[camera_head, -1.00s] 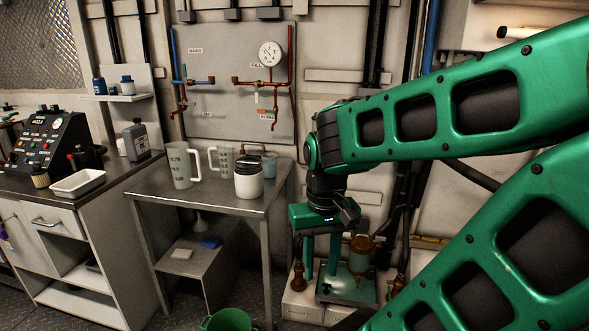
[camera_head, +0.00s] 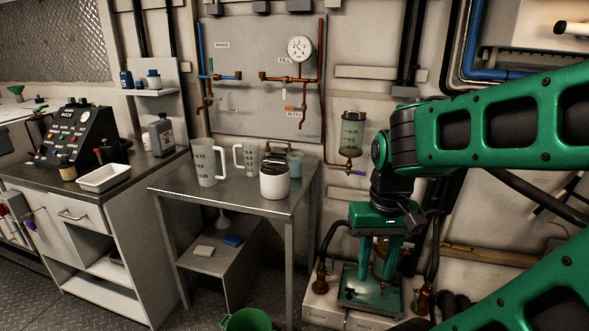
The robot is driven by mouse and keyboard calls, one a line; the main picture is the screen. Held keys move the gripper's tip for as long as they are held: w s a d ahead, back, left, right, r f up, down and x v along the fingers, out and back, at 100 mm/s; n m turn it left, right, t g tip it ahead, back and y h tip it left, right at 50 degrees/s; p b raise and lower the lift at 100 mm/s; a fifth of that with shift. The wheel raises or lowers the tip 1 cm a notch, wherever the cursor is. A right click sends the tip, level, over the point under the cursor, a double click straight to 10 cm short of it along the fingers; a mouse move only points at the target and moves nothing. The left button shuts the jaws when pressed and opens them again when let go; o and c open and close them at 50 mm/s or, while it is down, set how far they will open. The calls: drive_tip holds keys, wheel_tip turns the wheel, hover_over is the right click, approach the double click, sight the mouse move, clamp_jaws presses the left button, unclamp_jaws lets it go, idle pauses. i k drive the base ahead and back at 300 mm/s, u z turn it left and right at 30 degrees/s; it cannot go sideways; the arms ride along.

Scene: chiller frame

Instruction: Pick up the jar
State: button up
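A white jar with a dark lid (camera_head: 274,184) stands upright on the metal side table (camera_head: 235,203), near its right front part. My gripper (camera_head: 379,272) hangs at the end of my green arm, to the right of the table and lower than the jar in the picture. Its two green fingers point down with a gap between them, and I see nothing held. The gripper is apart from the jar. It overlaps the pump unit behind it and hides part of it.
Two measuring jugs (camera_head: 204,164) and a small grey-blue cup (camera_head: 295,164) stand close to the jar. A workbench with a white tray (camera_head: 104,177) is at the left. A green bucket (camera_head: 247,320) is on the floor. A sight glass (camera_head: 352,134) hangs on the wall.

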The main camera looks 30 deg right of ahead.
sight(296, 165)
drive_tip(key=i, duration=0.9)
